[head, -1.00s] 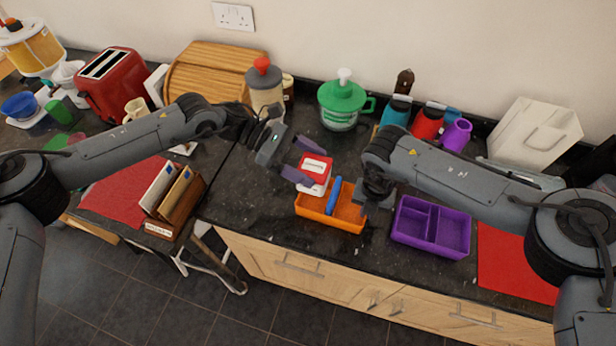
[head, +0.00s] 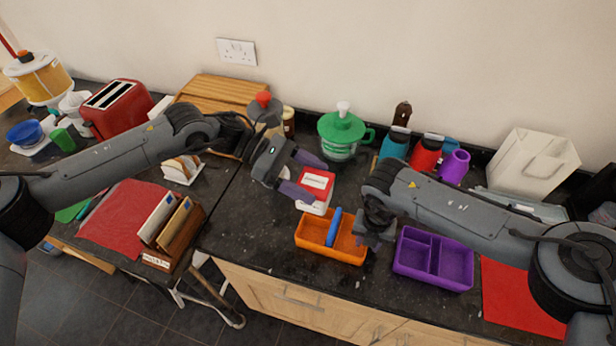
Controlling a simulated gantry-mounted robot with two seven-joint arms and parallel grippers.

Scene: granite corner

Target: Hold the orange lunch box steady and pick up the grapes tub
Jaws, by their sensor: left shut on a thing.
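The orange lunch box (head: 345,256) sits on the dark counter with a blue divider (head: 334,228) standing in it. A small tub with a red lid and white body (head: 316,186), apparently the grapes tub, is just behind the box's back left rim; its label is too small to read. My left gripper (head: 308,178) is shut on this tub, with its purple fingers on either side. My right gripper (head: 368,238) points down at the right end of the lunch box. Its fingers are mostly hidden, so I cannot tell whether it grips the wall.
A purple divided box (head: 433,283) stands right of the orange one, with a red mat (head: 520,295) beyond. Behind are a green-lidded jug (head: 341,137), bottles (head: 427,128) and a purple mug (head: 455,166). A wooden letter rack (head: 175,235) stands left.

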